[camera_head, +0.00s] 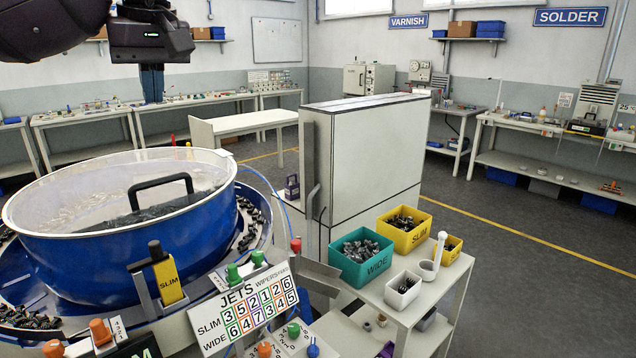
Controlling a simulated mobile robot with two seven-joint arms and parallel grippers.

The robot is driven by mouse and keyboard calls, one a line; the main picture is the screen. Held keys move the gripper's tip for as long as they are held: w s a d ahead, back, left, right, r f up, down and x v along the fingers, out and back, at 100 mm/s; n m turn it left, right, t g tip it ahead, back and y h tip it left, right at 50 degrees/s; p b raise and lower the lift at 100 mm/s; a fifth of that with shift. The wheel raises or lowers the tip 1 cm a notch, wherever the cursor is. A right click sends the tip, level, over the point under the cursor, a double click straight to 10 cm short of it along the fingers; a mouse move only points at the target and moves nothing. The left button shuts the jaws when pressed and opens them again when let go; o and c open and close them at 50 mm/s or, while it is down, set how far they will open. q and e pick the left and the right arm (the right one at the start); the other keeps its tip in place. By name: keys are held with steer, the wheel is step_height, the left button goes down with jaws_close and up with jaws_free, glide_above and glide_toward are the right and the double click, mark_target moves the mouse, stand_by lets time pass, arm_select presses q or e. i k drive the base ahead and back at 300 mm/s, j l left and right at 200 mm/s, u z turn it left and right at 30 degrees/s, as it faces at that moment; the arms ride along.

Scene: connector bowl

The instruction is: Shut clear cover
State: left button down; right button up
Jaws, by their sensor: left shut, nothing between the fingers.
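The blue connector bowl (130,262) stands at the left, with a pale rim around its top. A clear cover (90,185) shows over the bowl, with connectors visible through it. A black bar handle (161,187) stands on the cover near the right side. The cover looks roughly level with the rim, but I cannot tell whether it is fully seated. My left gripper (152,84) hangs above the far side of the bowl, pointing down, shut and empty, apart from the handle. My right gripper is not in view.
A grey cabinet (365,150) is behind. A cart at the right carries a teal WIDE bin (362,274), a yellow SLIM bin (411,240) and a white bin (403,292).

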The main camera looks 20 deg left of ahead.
mark_target(132, 197)
steer(key=i+j+u, duration=0.1)
steer(key=j+u, duration=0.15)
steer(key=j, duration=1.25)
